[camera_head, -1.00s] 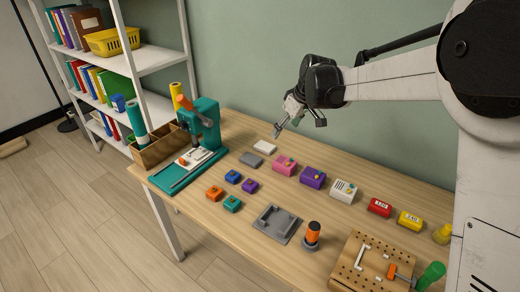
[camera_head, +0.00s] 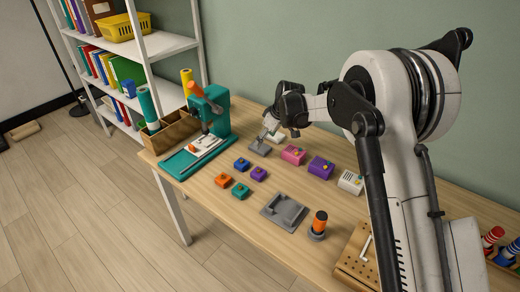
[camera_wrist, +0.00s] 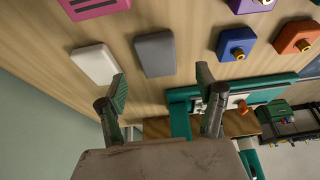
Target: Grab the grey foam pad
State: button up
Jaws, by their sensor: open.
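The grey foam pad (camera_wrist: 155,54) lies flat on the wooden table; in the wrist view it sits ahead of my gripper (camera_wrist: 160,88), between the lines of the two fingers. In the head view the pad (camera_head: 259,149) shows just below my gripper (camera_head: 270,133), partly covered by a finger. My gripper is open and empty, above the table and apart from the pad as far as the wrist view shows. A white pad (camera_wrist: 96,63) lies close beside the grey one, and my gripper partly hides it in the head view.
A pink block (camera_head: 293,154) and a purple block (camera_head: 320,167) stand to the right. A teal press (camera_head: 205,120) stands to the left. Small blue (camera_head: 242,164), orange (camera_head: 223,180) and teal (camera_head: 240,192) blocks lie in front. A grey tray (camera_head: 272,211) is nearer the front edge.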

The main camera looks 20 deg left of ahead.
jog(key=shift+x, duration=3)
jog(key=shift+w+a+r, duration=0.1)
jog(key=shift+w, duration=0.1)
jog(key=shift+c, duration=0.3)
jog(key=c, duration=0.8)
